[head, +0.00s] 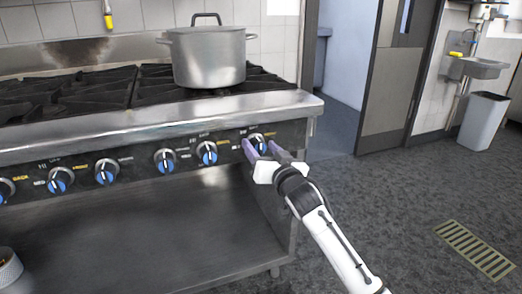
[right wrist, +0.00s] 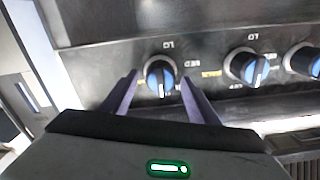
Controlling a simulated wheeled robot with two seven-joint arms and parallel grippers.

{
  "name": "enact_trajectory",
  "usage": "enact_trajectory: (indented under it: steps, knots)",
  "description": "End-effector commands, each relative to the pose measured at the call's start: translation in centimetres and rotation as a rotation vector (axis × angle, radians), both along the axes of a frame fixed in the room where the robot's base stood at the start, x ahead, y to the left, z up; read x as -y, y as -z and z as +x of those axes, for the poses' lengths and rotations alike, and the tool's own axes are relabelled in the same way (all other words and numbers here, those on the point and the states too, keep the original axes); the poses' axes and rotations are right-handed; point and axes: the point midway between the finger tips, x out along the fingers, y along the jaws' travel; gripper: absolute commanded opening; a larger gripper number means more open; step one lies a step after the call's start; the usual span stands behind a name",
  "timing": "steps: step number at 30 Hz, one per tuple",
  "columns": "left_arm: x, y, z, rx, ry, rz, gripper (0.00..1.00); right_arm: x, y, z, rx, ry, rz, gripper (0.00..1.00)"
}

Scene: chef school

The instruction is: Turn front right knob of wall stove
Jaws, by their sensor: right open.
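The wall stove (head: 60,140) has a dark front panel with a row of blue-faced knobs. The front right knob (head: 258,143) is at the right end of the panel in the head view, partly hidden by my right gripper (head: 266,152). In the right wrist view this knob (right wrist: 160,77) sits between the two purple fingers of my right gripper (right wrist: 159,90). The fingers are open, one on each side of the knob, with small gaps showing. I cannot tell how deep they reach around it. My left gripper is not in view.
A steel pot (head: 207,58) stands on the right burners. The neighbouring knob (head: 207,152) is just left of the front right one. An open lower shelf (head: 130,220) lies under the panel.

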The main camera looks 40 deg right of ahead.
Motion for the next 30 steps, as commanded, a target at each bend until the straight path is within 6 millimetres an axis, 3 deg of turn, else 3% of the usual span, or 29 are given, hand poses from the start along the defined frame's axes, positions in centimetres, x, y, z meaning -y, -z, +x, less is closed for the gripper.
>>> enact_trajectory:
  steps: [9,16,30]
  knots:
    - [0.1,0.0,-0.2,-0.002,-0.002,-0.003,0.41,0.1,0.0,0.3,-0.001,0.000,0.000,0.53]
    - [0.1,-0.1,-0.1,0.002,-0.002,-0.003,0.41,0.1,0.1,0.2,-0.001,0.000,0.000,0.14]
    - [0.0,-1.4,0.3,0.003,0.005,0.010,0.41,0.0,-0.3,0.3,-0.031,0.000,-0.119,0.13]
